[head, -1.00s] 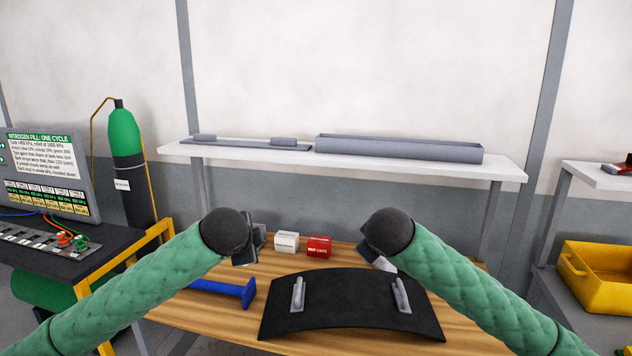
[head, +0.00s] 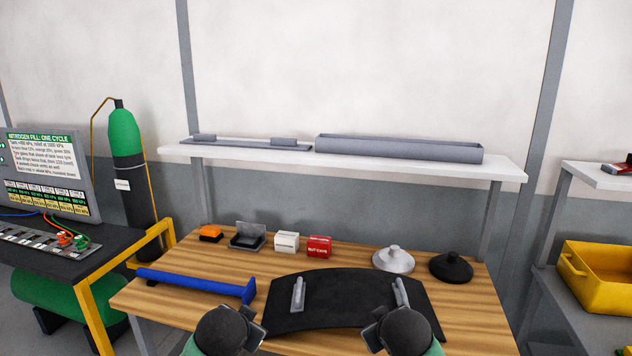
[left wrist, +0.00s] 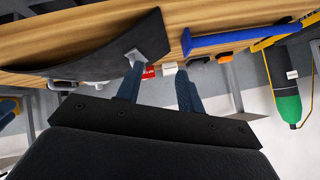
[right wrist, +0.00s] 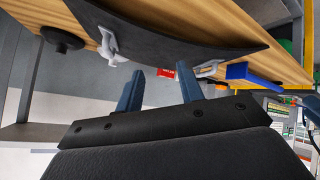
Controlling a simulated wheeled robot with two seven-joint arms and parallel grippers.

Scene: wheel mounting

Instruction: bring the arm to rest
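My left gripper (head: 258,331) is low at the near edge of the bench in the head view, left of the black curved panel's front. In the left wrist view its two blue fingers (left wrist: 157,92) are apart with nothing between them. My right gripper (head: 371,333) is at the panel's front right side. In the right wrist view its fingers (right wrist: 160,90) are apart and empty. Both wrist views look at the bench upside down or tilted. The black curved panel (head: 330,310) with two grey handles lies on the wooden bench (head: 200,317).
A blue bar (head: 195,284) lies left of the panel. An orange item (head: 210,233), a grey open box (head: 247,236), a white box (head: 286,242), a red box (head: 319,246), a white knob (head: 393,260) and a black knob (head: 451,267) stand along the back.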

